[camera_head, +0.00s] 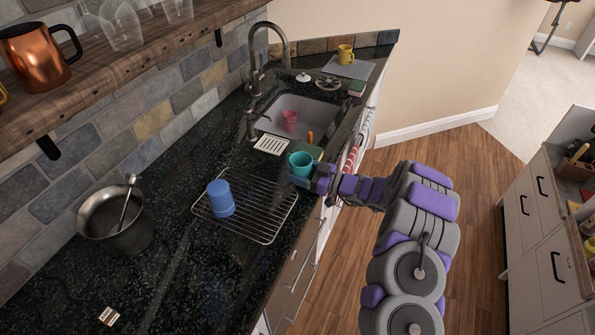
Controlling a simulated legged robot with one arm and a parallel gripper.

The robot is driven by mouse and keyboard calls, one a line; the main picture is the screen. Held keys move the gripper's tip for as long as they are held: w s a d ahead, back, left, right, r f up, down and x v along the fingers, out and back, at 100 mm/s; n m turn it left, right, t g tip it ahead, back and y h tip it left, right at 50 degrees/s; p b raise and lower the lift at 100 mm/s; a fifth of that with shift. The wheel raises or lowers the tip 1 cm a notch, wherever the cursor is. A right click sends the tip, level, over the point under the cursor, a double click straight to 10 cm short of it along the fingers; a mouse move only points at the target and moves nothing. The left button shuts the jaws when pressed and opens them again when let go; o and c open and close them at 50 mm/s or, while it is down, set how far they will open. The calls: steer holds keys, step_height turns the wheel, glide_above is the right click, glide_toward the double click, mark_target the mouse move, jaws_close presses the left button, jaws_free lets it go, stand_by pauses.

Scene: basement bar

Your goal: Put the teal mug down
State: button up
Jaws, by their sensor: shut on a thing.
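The teal mug (301,164) is upright at the end of my arm, over the counter's front edge near the sink. My gripper (306,179) is shut on it, on the near right side of the mug. The fingers are small and partly hidden by the mug and the purple wrist. I cannot tell whether the mug's bottom touches the counter or hangs above it. A wire drying rack (262,231) lies on the dark counter (190,265) just nearer than the mug.
A blue cup (220,198) stands on the rack. The sink (318,112) behind holds a pink cup (290,121). A yellow mug (345,54) is on a grey mat at the back. The near counter is mostly bare.

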steer(key=shift+d, duration=0.75)
steer(key=o, duration=0.9)
steer(key=shift+b, duration=0.3)
steer(key=o, duration=0.5)
steer(key=a, duration=0.2)
steer(key=shift+a+f, duration=0.2)
steer(key=shift+a, duration=0.15)
steer(key=shift+c, duration=0.2)
steer(key=shift+d+r+p, duration=0.2)
steer(key=shift+d+p, duration=0.05)
steer(key=shift+d, duration=0.35)
steer(key=shift+d+r+p, duration=0.2)
steer(key=shift+d, duration=0.4)
steer(key=p+v, duration=0.1)
steer(key=v, duration=0.9)
steer(key=shift+s+d+f+p, duration=0.15)
steer(key=shift+s+d+p, duration=0.05)
steer(key=shift+s+p, duration=0.15)
